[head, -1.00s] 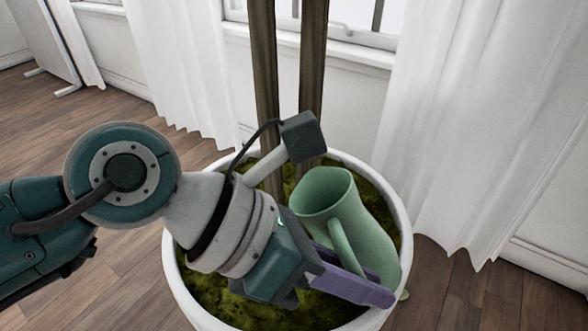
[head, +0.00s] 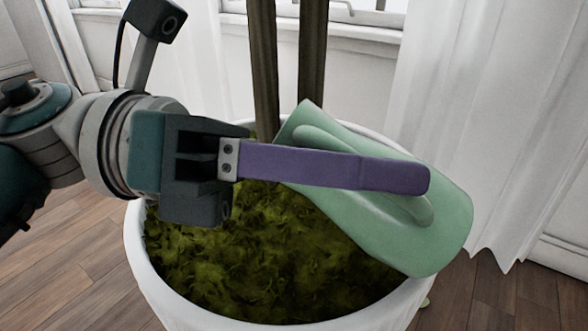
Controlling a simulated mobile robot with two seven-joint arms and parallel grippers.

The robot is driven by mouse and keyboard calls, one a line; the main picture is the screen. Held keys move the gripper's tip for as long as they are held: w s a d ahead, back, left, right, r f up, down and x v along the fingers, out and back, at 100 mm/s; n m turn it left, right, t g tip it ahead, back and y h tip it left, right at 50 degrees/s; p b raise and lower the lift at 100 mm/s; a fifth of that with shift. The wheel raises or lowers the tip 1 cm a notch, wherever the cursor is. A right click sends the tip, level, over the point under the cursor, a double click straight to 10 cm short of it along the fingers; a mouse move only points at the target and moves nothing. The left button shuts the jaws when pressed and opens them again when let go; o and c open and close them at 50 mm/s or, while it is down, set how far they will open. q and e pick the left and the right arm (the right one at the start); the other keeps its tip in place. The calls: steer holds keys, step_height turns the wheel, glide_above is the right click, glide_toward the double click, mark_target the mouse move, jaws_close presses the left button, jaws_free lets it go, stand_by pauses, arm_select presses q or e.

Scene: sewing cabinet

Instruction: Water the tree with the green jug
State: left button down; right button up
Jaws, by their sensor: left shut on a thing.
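The green jug (head: 440,230) is tilted far over above the right part of the planter, its mouth end toward the upper left near the trunks and its base toward the lower right. My left gripper (head: 395,177) comes in from the left, its purple fingers shut on the jug's handle. The tree shows as two dark trunks (head: 312,65) rising from green mossy soil (head: 250,260) in a round white pot. No water is visible. The jug's opening is turned away and cannot be seen into. My right gripper is not in view.
The white pot's rim (head: 150,275) surrounds the soil. White curtains (head: 490,110) hang at the right and back left, beside a window and sill (head: 360,35). The wooden floor (head: 75,260) is clear at the left.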

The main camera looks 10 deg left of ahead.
arm_select(q)
steer(key=m, duration=0.1)
steer(key=m+g+h+b, duration=0.1)
steer(key=shift+w+a+r+m+h+b, duration=0.15)
steer(key=shift+w+m+h+b, duration=0.15)
steer(key=shift+w, duration=0.05)
steer(key=shift+s+a+f+g+h+b, duration=0.2)
steer(key=shift+a+g+h+b, duration=0.1)
steer(key=shift+b, duration=0.25)
steer(key=shift+w+a+f+b, duration=0.15)
steer(key=shift+a+f+b, duration=0.25)
steer(key=shift+b, duration=0.45)
steer(key=shift+s+a+f+h+b, duration=0.25)
steer(key=shift+s+a+h+b, duration=0.25)
steer(key=shift+b, duration=0.25)
steer(key=shift+a+f+m+b, duration=0.2)
steer(key=shift+m+b, duration=0.1)
steer(key=shift+b, duration=0.3)
steer(key=shift+s+f+h+b, duration=0.1)
steer(key=shift+f+h+b, duration=0.15)
steer(key=shift+b, duration=0.25)
